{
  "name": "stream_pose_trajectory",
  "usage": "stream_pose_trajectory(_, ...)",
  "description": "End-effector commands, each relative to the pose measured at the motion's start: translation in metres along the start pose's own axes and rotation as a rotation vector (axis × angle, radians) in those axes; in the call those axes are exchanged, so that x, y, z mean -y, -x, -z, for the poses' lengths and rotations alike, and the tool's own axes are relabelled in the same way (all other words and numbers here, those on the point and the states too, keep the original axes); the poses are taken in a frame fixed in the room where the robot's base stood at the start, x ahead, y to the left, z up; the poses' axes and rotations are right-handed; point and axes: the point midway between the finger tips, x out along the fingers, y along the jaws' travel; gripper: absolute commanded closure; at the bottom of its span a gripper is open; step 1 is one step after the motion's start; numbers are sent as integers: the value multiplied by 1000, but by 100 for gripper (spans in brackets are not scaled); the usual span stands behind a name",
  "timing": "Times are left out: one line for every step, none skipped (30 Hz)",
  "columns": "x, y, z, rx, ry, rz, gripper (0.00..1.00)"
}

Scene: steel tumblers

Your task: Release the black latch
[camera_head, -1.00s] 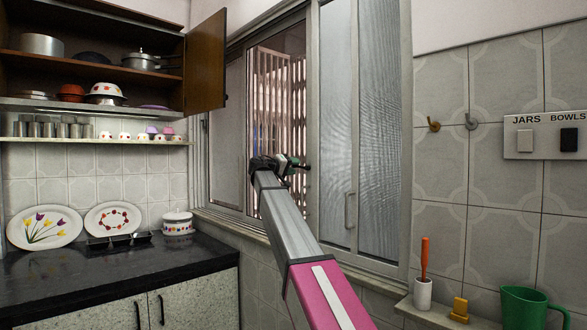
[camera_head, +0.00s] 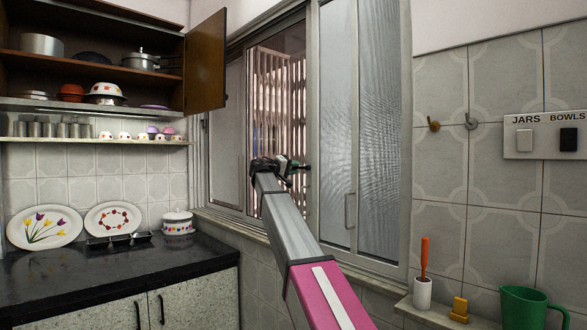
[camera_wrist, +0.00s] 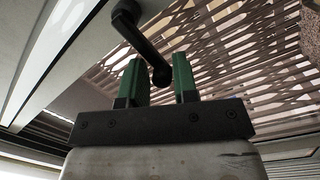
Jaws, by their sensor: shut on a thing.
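The black latch (camera_wrist: 140,38) shows in the wrist view as a dark bar on the window frame. It runs down and right, and its rounded end sits between the two green fingers of my gripper (camera_wrist: 159,66). My gripper is shut on the latch. A dark strip of background shows beside the bar, so exact finger contact is hard to see. In the head view my gripper (camera_head: 290,165) is at the window opening, and the latch is small and hard to separate from it there.
A sliding window panel (camera_head: 381,130) with a pale pull handle (camera_head: 350,210) is right of my gripper. An open wooden cupboard door (camera_head: 205,62) juts out at upper left. A black counter (camera_head: 110,265) holds plates and a pot. Wall hooks (camera_head: 434,124) and a ledge (camera_head: 430,314) are on the right.

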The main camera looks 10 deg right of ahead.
Motion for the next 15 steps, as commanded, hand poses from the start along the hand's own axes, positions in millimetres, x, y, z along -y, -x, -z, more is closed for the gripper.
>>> stream_pose_trajectory(4,1,-4,7,-2,10,96)
stream_pose_trajectory(4,1,-4,8,-3,11,96)
stream_pose_trajectory(5,1,-4,8,-3,11,96)
stream_pose_trajectory(5,1,-4,8,-3,11,96)
stream_pose_trajectory(5,1,-4,9,-3,11,96)
stream_pose_trajectory(5,1,-4,9,-3,11,96)
stream_pose_trajectory(5,1,-5,9,-4,11,69)
stream_pose_trajectory(5,1,-5,10,-3,11,60)
stream_pose_trajectory(5,1,-5,9,-3,11,56)
stream_pose_trajectory(5,1,-5,9,-3,10,56)
stream_pose_trajectory(4,1,-4,9,-3,10,56)
stream_pose_trajectory(4,1,-4,8,-3,9,56)
stream_pose_trajectory(4,1,-4,8,-3,9,56)
stream_pose_trajectory(4,1,-4,7,-3,8,56)
stream_pose_trajectory(3,1,-4,7,-3,8,56)
